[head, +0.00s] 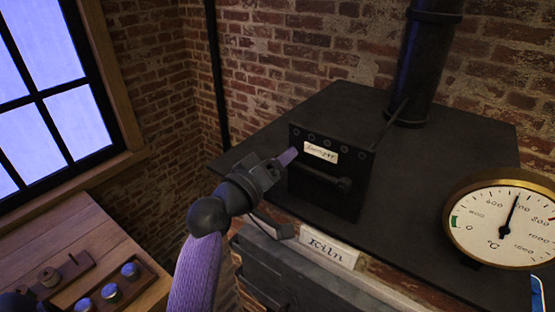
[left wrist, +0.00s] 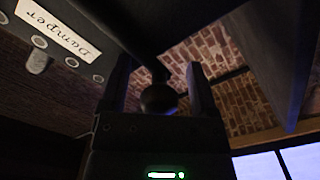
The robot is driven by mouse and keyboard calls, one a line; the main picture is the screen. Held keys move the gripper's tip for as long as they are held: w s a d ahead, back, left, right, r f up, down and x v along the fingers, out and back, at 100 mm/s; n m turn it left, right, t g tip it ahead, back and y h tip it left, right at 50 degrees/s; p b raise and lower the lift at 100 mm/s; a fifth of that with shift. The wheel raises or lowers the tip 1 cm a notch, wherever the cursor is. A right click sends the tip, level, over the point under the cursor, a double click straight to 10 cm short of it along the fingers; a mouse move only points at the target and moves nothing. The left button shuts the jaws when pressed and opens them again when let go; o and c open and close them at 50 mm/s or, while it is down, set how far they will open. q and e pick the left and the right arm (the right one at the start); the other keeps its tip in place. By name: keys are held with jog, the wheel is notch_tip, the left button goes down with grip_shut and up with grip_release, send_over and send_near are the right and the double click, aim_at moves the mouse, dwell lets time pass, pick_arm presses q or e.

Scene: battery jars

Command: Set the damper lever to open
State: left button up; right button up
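The black damper box (head: 325,185) stands on the kiln top, with a white label (head: 320,152) that reads Damper. A dark lever with a round knob (head: 343,185) sticks out of its front, the knob toward the right. My left gripper (head: 285,160) is at the box's left front edge, left of the knob with a gap in the head view. In the left wrist view its two fingers (left wrist: 160,85) stand apart, and the ball knob (left wrist: 158,98) appears between them with space on both sides. I cannot tell its depth. My right gripper is not in view.
A thin rod (head: 397,112) slants up beside the box near the black flue pipe (head: 422,65). A round temperature dial (head: 500,225) is at right. A Kiln plate (head: 329,248) is below. A wooden bench (head: 60,235) with a tray of several jars is at lower left.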

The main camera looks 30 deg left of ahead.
pick_arm(q)
jog(key=c, duration=0.9)
grip_shut()
jog(key=shift+f, duration=0.2)
